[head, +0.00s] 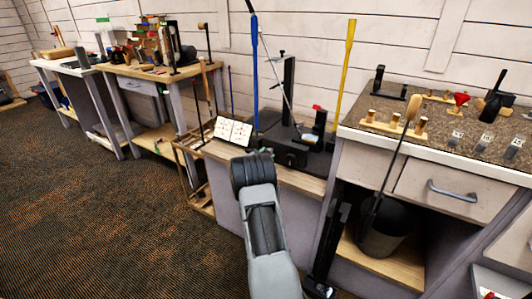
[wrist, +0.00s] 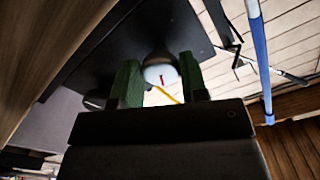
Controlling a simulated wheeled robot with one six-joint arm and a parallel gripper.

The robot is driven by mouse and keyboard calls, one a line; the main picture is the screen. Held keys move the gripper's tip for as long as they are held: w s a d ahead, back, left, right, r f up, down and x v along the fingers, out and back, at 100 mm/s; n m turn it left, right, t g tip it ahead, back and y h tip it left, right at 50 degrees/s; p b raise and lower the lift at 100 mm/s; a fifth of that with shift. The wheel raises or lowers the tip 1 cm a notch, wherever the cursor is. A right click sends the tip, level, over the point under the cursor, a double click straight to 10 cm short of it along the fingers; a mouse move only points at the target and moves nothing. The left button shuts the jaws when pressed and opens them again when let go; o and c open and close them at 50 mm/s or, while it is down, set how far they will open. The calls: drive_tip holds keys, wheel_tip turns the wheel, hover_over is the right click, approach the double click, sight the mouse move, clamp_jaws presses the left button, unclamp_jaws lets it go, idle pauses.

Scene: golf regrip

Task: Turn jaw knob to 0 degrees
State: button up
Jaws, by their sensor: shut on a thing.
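In the wrist view, the jaw knob (wrist: 158,69) is a pale, rounded knob with a short red mark on its face. A thin yellow line shows just below it. My gripper (wrist: 158,82) has green finger pads, one on each side of the knob, and is shut on it. The knob is against a dark body, part of the black vise machine (head: 300,140) on the middle bench in the head view. I cannot read the knob's angle.
A blue shaft (head: 255,75) stands upright by the machine and shows in the wrist view (wrist: 259,50). A yellow shaft (head: 344,70) stands to the right. A white card (head: 233,131) is left of my arm. The right bench (head: 440,143) holds wooden pegs, cups and a bottle.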

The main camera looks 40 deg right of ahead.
drive_tip(key=n+p, duration=0.2)
drive_tip(key=n, duration=0.3)
drive_tip(key=shift+s, duration=0.1)
drive_tip(key=shift+f+n, duration=0.1)
drive_tip(key=shift+n, duration=0.3)
idle(0.3)
drive_tip(key=o, duration=0.9)
drive_tip(key=p+v, duration=0.2)
drive_tip(key=v, duration=1.1)
drive_tip(key=shift+a, duration=0.4)
drive_tip(key=shift+f, duration=0.1)
